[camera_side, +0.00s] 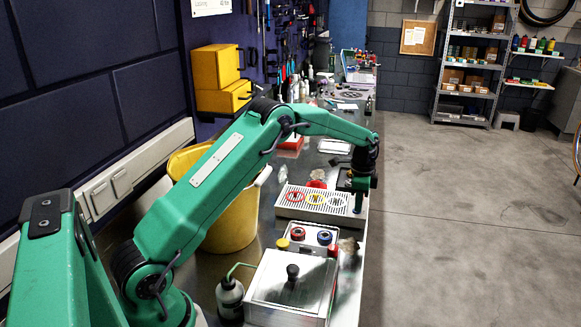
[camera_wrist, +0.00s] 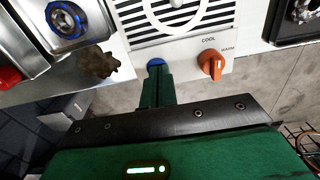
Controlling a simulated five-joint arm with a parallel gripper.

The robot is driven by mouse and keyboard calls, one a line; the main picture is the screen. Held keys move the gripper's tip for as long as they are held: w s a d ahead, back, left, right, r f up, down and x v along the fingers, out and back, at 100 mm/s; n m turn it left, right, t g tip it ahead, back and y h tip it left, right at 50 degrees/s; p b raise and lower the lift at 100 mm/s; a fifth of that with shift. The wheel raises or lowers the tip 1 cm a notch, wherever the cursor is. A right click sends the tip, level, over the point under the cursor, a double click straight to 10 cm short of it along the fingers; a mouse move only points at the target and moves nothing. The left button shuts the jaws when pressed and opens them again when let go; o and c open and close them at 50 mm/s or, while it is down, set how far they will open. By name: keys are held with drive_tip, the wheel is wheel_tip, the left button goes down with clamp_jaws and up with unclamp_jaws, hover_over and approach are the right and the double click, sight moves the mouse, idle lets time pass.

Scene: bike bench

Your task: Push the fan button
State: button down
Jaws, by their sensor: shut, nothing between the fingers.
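The fan unit is a white box with a slotted grille (camera_side: 290,205), and its front panel (camera_wrist: 190,48) shows in the wrist view. A round blue button (camera_wrist: 155,62) sits on that panel, left of an orange knob (camera_wrist: 211,64) near the words COOL and WARM. My gripper (camera_wrist: 157,74) is shut and empty, its green fingertips right at the near edge of the blue button and partly covering it. In the side view my gripper (camera_side: 359,205) points down at the unit's right end. I cannot tell whether the tips touch the button.
A metal box with red and blue round parts (camera_side: 312,237) stands in front of the fan unit. A brown lumpy piece (camera_wrist: 97,62) lies left of the button. A yellow bucket (camera_side: 232,215) and a dark bottle (camera_side: 229,300) stand further left. Open floor (camera_side: 460,220) lies right of the bench.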

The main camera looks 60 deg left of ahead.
drive_tip(key=shift+s+f, duration=0.3)
drive_tip(key=shift+f, duration=0.2)
wheel_tip(320, 180, up, 15)
drive_tip(key=shift+w, duration=0.3)
drive_tip(key=c, duration=2.2)
unclamp_jaws()
